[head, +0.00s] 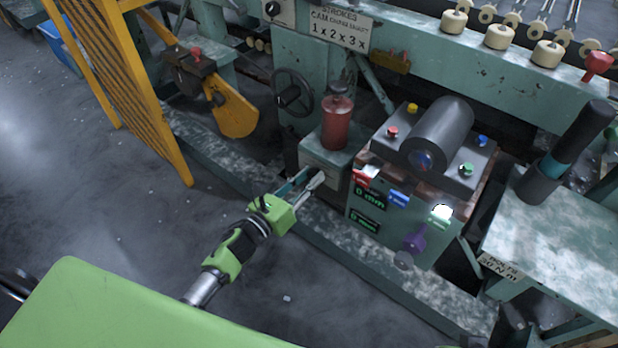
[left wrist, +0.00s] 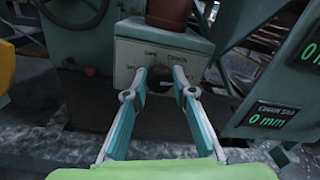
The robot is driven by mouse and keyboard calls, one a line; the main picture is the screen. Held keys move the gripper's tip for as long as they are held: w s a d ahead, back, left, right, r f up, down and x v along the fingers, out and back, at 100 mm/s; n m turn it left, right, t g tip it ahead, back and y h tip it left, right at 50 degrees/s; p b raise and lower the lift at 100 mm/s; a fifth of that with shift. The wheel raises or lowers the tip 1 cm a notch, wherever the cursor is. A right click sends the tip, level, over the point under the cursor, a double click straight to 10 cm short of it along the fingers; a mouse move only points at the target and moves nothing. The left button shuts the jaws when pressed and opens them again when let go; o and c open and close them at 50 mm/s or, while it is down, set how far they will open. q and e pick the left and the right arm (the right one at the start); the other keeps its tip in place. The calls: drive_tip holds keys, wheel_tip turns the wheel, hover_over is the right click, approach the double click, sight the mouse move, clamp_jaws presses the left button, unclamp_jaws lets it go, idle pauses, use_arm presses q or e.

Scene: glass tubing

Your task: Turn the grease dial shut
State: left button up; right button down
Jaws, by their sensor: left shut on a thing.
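The grease dial (left wrist: 160,74) is a small dark round knob on the front of a grey-green box (left wrist: 200,55). In the left wrist view it shows between my fingertips. Lettering on the box around it is too small to read fully. In the head view the box (head: 345,158) stands under a red cylinder (head: 337,124), and the dial is hidden by my fingers. My left gripper (head: 312,180) reaches the box front from the lower left, its teal-padded fingers (left wrist: 157,92) shut on the dial from both sides. My right gripper is not in view.
A control box with a red switch (head: 366,177), blue switch (head: 399,199), purple knob (head: 415,240) and green "0 mm" displays (head: 369,197) stands close to the right. A black handwheel (head: 292,92) is behind. A yellow guard (head: 118,80) stands at left. The floor at lower left is open.

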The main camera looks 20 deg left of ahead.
use_arm(q)
drive_tip(key=n, duration=0.3)
drive_tip(key=shift+n, duration=2.1)
drive_tip(key=shift+n+p, duration=0.45)
drive_tip(key=shift+n, duration=0.95)
drive_tip(key=n, duration=0.2)
drive_tip(key=shift+n+t+p, duration=0.3)
drive_tip(key=shift+n+p, duration=0.1)
drive_tip(key=n+p, duration=0.3)
drive_tip(key=n, duration=0.9)
drive_tip(key=shift+f+y, duration=0.2)
drive_tip(key=shift+y, duration=0.2)
drive_tip(key=n+p, duration=0.1)
drive_tip(key=n, duration=0.3)
drive_tip(key=shift+n, duration=0.4)
drive_tip(key=n, duration=0.2)
drive_tip(key=shift+n+p, duration=0.3)
drive_tip(key=shift+p, duration=0.05)
drive_tip(key=shift+d+f+n, duration=0.1)
drive_tip(key=shift+n, duration=1.4)
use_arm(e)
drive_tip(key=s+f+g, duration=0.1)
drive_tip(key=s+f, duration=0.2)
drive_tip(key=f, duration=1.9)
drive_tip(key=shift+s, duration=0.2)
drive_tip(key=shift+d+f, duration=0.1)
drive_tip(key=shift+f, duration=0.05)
use_arm(q)
drive_tip(key=shift+s, duration=0.1)
